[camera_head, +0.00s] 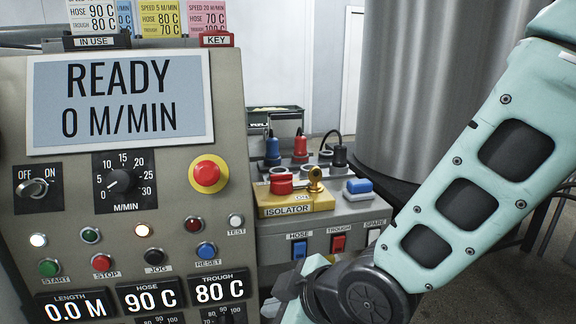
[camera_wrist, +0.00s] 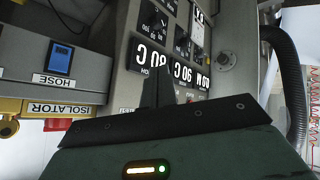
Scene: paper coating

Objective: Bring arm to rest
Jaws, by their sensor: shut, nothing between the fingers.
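My gripper (camera_wrist: 158,75) shows in the wrist view as dark fingers, shut with nothing between them. It points toward the lower part of the control panel, where the readouts are. In the head view my teal arm comes in from the upper right and bends at a dark joint at the bottom centre, in front of the lower right of the control panel (camera_head: 226,130). The fingers cannot be made out in the head view. I cannot tell whether the gripper touches the panel.
The panel screen (camera_head: 120,98) reads READY, 0 M/MIN. A red emergency button (camera_head: 207,174) and several small buttons sit below it. The isolator box (camera_head: 296,203) stands right of the panel, with the hose switch (camera_head: 299,250) below. A large metal cylinder (camera_head: 425,85) stands behind my arm.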

